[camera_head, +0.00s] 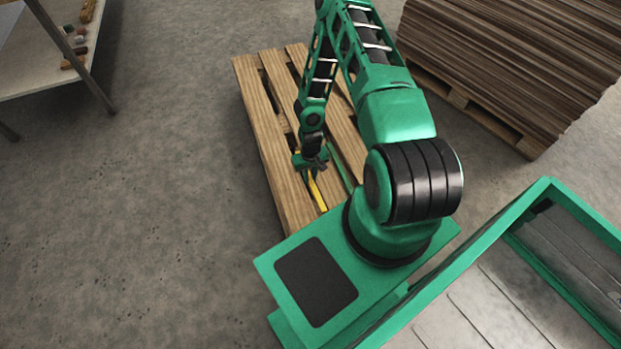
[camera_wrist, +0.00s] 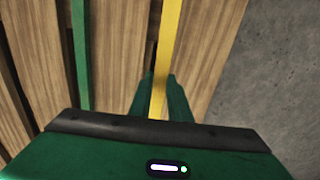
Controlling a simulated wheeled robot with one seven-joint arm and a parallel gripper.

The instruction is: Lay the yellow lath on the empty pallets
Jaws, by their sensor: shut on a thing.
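My gripper (camera_head: 313,168) is shut on the yellow lath (camera_head: 318,193), low over the wooden pallet (camera_head: 262,110). In the wrist view the yellow lath (camera_wrist: 169,40) runs from between the fingers (camera_wrist: 158,88) toward the top edge, above the pale pallet boards (camera_wrist: 125,45). I cannot tell whether the lath touches the boards. A thin green lath (camera_head: 339,164) lies on the pallet, to the right of the yellow one. In the wrist view the green lath (camera_wrist: 80,55) is on the left, apart from the yellow one and roughly parallel to it.
A tall stack of brown sheets (camera_head: 510,50) on a pallet stands at the upper right. A table (camera_head: 50,70) with small objects stands at the upper left. The grey concrete floor (camera_head: 150,200) left of the pallet is clear. My arm hides part of the pallet.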

